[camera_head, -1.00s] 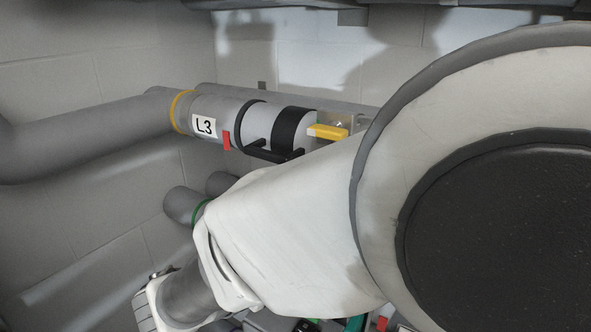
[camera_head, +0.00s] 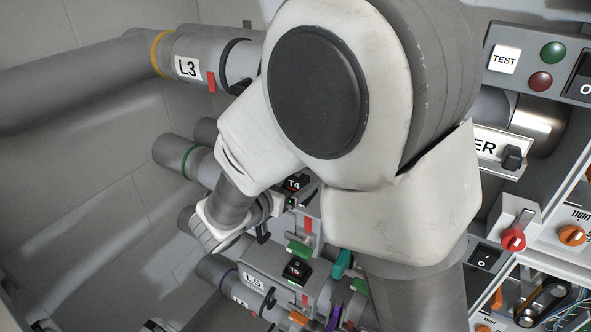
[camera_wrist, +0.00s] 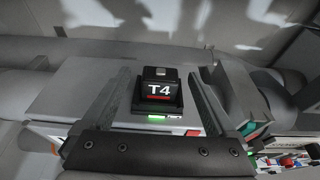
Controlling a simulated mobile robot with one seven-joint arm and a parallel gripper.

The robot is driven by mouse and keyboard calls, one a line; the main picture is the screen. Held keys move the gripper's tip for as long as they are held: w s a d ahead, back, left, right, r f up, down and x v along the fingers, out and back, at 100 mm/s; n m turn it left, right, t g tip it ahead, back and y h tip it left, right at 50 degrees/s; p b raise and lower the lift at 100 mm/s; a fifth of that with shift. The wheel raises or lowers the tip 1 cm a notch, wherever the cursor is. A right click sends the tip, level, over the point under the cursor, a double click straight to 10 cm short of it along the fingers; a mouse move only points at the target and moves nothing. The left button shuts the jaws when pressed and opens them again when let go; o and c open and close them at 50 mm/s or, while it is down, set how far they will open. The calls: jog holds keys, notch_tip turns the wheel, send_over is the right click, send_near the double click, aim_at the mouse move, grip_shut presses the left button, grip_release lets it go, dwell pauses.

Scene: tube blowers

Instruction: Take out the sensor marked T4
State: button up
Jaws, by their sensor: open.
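The sensor marked T4 (camera_wrist: 160,92) is a small black block with white lettering and a red bar, seated on a grey housing (camera_wrist: 75,88) in the wrist view. A green light shows at its base. My gripper (camera_wrist: 157,75) is open, with one dark finger on each side of the sensor and a gap on both sides. I cannot tell how far down the fingers reach beside it. In the head view the T4 sensor (camera_head: 294,183) is partly hidden by my arm, and my fingers are hard to make out.
A similar black sensor (camera_head: 297,270), seemingly marked T5, sits below T4. A green lever (camera_head: 298,249) and a teal handle (camera_head: 342,263) are close by. Pipe L3 (camera_head: 187,67) runs at upper left.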

jog(key=x, duration=0.5)
jog(key=shift+d+f, duration=0.1)
jog(key=c, duration=1.5)
